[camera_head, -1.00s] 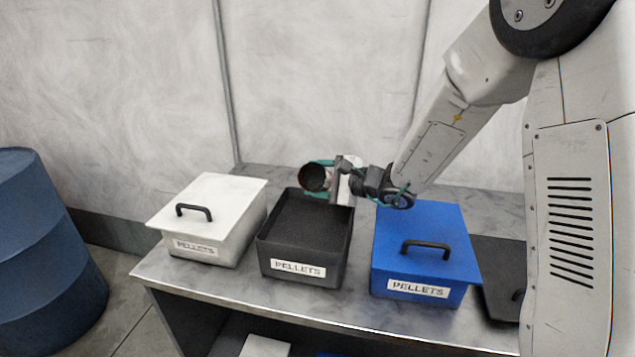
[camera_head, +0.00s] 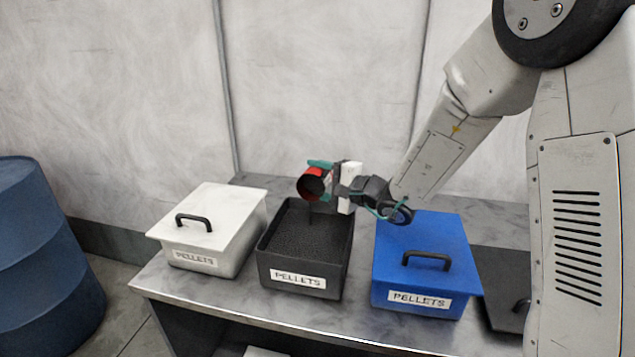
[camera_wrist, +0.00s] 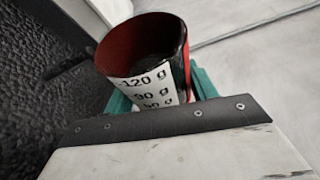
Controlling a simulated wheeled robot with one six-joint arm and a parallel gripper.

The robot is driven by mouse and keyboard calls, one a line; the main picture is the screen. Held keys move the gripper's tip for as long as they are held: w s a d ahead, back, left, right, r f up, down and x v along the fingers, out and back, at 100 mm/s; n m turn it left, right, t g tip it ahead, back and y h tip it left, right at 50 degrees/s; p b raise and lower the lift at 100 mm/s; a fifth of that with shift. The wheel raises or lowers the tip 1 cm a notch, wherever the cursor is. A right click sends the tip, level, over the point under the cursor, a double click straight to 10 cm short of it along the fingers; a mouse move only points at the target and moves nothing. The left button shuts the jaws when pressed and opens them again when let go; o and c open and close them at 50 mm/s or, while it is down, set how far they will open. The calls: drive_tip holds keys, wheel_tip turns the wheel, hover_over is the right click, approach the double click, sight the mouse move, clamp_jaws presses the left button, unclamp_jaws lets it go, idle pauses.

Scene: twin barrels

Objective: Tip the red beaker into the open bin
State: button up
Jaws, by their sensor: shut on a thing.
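The red beaker (camera_head: 305,187) is tilted above the open dark grey bin (camera_head: 303,277), its mouth toward the head camera. A thin dark streak hangs below its mouth toward the bin; I cannot tell for sure whether it is falling pellets. My gripper (camera_head: 325,180), with green fingers, is shut on the beaker. In the wrist view, the beaker (camera_wrist: 117,52) shows a white scale reading 120 g and 90 g, with dark matter inside. My green fingers (camera_wrist: 203,82) grip its sides. Dark grainy pellets fill the bottom of the bin.
A white lidded bin (camera_head: 215,215) stands left of the open bin and a blue lidded bin (camera_head: 440,240) stands right. A black lid (camera_head: 505,285) lies at the bench's right. A blue barrel (camera_head: 45,260) stands on the floor at left.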

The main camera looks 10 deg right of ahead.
sight(315, 170)
drive_tip(key=shift+s+a+r+n+t+y, duration=0.1)
drive_tip(key=shift+s+r+n+t+y, duration=0.1)
drive_tip(key=shift+r+n, duration=0.35)
drive_tip(key=shift+s+a+r+n+t+y, duration=0.1)
drive_tip(key=shift+s+r+n, duration=0.15)
drive_tip(key=shift+n, duration=0.6)
drive_tip(key=shift+s+a+r+n+t+y, duration=0.15)
drive_tip(key=shift+s+r+n+y, duration=0.25)
drive_tip(key=shift+n, duration=0.55)
drive_tip(key=shift+s+a+r+n+t+y, duration=0.15)
drive_tip(key=shift+s+r+n+y, duration=0.2)
drive_tip(key=shift+n, duration=0.6)
drive_tip(key=shift+w, duration=0.1)
wheel_tip(315, 170, up, 2)
drive_tip(key=m+h, duration=0.1)
drive_tip(key=m, duration=0.1)
drive_tip(key=m+g+h, duration=0.1)
drive_tip(key=m, duration=0.2)
drive_tip(key=shift+r+m+g, duration=0.15)
drive_tip(key=shift+m+g, duration=0.05)
drive_tip(key=shift+m, duration=0.5)
drive_tip(key=shift+r+m+g, duration=0.15)
drive_tip(key=shift+m+g, duration=0.05)
drive_tip(key=shift+m, duration=0.5)
